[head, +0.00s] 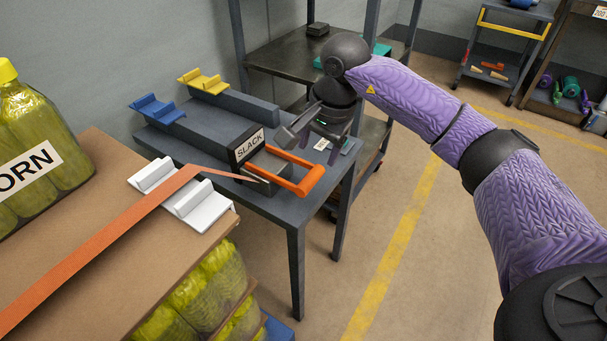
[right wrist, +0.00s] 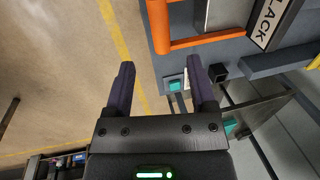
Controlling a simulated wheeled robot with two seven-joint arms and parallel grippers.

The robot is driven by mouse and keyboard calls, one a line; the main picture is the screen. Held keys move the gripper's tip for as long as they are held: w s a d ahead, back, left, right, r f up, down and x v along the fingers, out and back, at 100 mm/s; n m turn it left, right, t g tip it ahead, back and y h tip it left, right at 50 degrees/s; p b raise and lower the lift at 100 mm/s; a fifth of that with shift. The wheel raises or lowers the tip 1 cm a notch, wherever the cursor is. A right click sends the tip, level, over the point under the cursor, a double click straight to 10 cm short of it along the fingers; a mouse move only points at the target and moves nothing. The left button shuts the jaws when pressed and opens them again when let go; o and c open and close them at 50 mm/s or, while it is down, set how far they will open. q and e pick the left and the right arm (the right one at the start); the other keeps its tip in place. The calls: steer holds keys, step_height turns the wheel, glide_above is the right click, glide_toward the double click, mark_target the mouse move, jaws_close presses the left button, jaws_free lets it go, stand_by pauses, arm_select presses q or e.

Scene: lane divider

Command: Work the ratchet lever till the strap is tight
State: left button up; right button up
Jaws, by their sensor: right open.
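The orange ratchet lever (head: 313,179) is a U-shaped handle on the ratchet body (head: 268,185), which sits on a blue-grey table. A sign reading "SLACK" (head: 249,145) stands behind it. My left gripper is not in view.
The table (head: 290,215) also holds blue (head: 158,110) and yellow (head: 204,82) edge protectors. A dark shelf rack (head: 285,55) stands behind the gripper.

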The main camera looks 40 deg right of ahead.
mark_target(310, 179)
steer(key=f+b, duration=0.1)
steer(key=f, duration=0.2)
steer(key=w+f+b, duration=0.1)
steer(key=f+b, duration=0.1)
steer(key=f, duration=0.1)
steer(key=f+b, duration=0.1)
steer(key=f, duration=0.2)
steer(key=shift+w+a+b, duration=0.25)
steer(key=shift+a+b, duration=0.05)
steer(key=shift+a, duration=0.05)
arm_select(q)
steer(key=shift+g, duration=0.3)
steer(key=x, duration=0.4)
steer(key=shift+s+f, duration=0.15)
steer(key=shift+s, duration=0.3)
arm_select(e)
steer(key=shift+r, duration=0.2)
steer(key=c, duration=0.6)
jaws_close()
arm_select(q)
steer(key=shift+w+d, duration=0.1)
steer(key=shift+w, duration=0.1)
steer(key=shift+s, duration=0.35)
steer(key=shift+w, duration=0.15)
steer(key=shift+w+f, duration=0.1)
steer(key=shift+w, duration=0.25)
